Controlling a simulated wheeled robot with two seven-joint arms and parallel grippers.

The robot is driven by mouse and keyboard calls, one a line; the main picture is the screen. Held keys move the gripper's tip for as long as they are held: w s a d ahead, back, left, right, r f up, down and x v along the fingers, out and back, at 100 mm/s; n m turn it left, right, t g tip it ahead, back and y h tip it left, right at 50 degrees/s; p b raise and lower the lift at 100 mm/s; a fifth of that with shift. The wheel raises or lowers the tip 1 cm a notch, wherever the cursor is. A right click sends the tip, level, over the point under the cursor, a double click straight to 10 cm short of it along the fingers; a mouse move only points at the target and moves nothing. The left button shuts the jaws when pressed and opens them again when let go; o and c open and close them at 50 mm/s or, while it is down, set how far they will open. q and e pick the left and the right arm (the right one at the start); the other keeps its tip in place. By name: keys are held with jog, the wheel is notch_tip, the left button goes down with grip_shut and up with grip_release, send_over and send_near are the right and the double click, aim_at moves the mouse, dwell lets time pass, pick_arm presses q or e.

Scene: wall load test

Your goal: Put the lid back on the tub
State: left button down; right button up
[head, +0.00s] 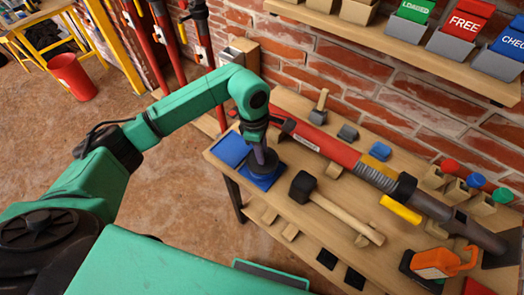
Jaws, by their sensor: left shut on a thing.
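My left gripper (261,152) points down over the left part of the bench and is shut on the lid. The lid is small and partly hidden by the fingers. A round dark blue tub (258,171) is directly below the fingers, on a blue mat. I cannot tell whether the lid is seated on the tub or just above it. My right gripper is not in view.
A blue panel (230,149) lies left of the tub. A black-headed mallet (336,207) lies close on its right. A long red and grey tool (330,148) runs behind. A shelf with coloured bins (465,25) overhangs the back.

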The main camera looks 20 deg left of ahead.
pick_arm(q)
jog(key=shift+c, duration=0.4)
grip_release()
jog(key=shift+r+p, duration=1.8)
jog(key=shift+r, duration=1.7)
grip_shut()
jog(key=shift+f, duration=0.1)
